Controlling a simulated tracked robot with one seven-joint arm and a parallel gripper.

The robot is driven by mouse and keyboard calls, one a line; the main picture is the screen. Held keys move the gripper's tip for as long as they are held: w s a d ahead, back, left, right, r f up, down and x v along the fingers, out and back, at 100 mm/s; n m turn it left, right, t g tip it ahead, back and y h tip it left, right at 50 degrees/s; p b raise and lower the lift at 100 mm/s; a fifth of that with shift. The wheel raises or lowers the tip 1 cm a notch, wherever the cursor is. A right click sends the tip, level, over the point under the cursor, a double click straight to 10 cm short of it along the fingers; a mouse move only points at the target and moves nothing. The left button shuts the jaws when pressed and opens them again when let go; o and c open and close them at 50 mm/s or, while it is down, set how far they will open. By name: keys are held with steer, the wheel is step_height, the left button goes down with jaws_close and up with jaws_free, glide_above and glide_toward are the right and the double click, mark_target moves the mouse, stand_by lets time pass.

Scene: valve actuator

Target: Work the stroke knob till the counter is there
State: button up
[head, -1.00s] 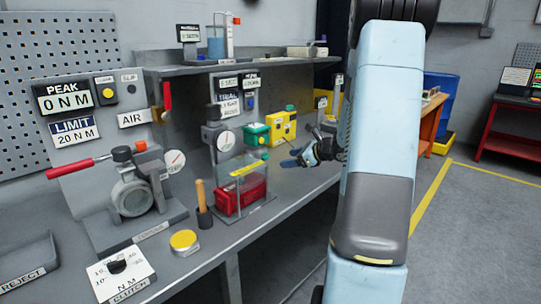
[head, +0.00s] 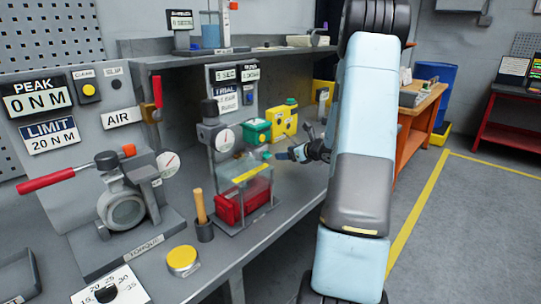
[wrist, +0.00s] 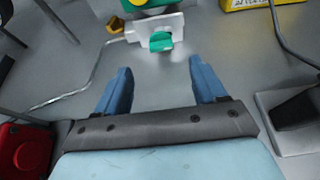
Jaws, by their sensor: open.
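A small green knob (wrist: 161,41) on a pale bracket lies just ahead of my gripper in the wrist view. I take it for the stroke knob, but no label on it is readable. My gripper (wrist: 160,70) is open and empty, its blue fingers apart, with the knob beyond and between the tips. In the head view my gripper (head: 284,154) is over the bench, pointing left toward a small green part (head: 266,155) below the green box (head: 257,131). I cannot tell which display is the counter; a panel of small displays (head: 232,85) stands behind, its figures too small to read surely.
A yellow box (head: 284,121) stands behind the gripper. In the wrist view, cables (wrist: 75,98) lie at both sides.

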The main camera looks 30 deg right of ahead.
mark_target(267, 155)
steer(key=x, duration=0.9)
steer(key=shift+w+f, duration=0.2)
steer(key=shift+w, duration=0.05)
steer(key=c, duration=1.1)
